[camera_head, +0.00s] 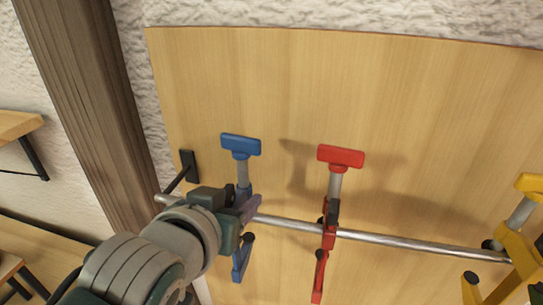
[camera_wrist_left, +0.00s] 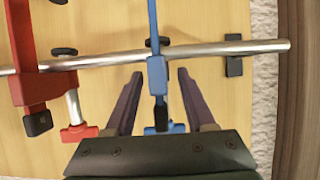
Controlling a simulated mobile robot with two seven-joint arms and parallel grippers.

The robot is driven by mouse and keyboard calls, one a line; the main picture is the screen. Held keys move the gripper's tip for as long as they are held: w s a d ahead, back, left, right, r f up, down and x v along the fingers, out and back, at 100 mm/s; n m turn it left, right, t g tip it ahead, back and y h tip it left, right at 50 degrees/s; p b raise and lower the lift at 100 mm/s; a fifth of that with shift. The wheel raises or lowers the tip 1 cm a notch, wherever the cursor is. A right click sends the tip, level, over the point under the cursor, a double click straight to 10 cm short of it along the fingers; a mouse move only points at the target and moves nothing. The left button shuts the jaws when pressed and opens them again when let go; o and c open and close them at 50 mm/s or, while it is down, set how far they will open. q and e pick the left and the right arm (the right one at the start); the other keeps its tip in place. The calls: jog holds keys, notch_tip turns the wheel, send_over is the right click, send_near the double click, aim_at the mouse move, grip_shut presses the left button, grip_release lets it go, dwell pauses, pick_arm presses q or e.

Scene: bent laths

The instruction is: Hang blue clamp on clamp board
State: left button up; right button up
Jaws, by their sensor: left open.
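The blue clamp (camera_head: 240,147) is upright at the left end of the metal rail (camera_head: 380,238) on the wooden clamp board (camera_head: 235,75). In the left wrist view the blue clamp (camera_wrist_left: 157,75) crosses in front of the rail (camera_wrist_left: 215,49), with a dark pad at the rail. My left gripper (camera_head: 247,208) is at the clamp's middle and hides part of it in the head view. In the left wrist view the left gripper (camera_wrist_left: 157,90) is open, one finger on each side of the clamp, with gaps visible. My right gripper is not in view.
A red clamp (camera_head: 340,158) hangs on the rail to the right, and a yellow clamp (camera_head: 515,245) is at the far right. A black rail bracket (camera_head: 189,166) is close to the left of my gripper. A wooden post (camera_head: 85,90) stands left of the board.

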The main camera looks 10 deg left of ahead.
pick_arm(q)
jog(key=v, duration=0.9)
jog(key=s+a+f+m+g, duration=0.15)
jog(key=s+g, duration=0.25)
jog(key=s, duration=0.4)
jog(key=s+a+f+g, duration=0.25)
jog(key=s+g, duration=0.25)
jog(key=s, duration=0.3)
jog(key=w+r+p+v, duration=0.1)
jog(key=w+p+v, duration=0.2)
jog(key=p+v, duration=1)
jog(key=shift+s+a+r, duration=0.3)
jog(key=shift+r, duration=0.35)
jog(key=shift+o, duration=0.3)
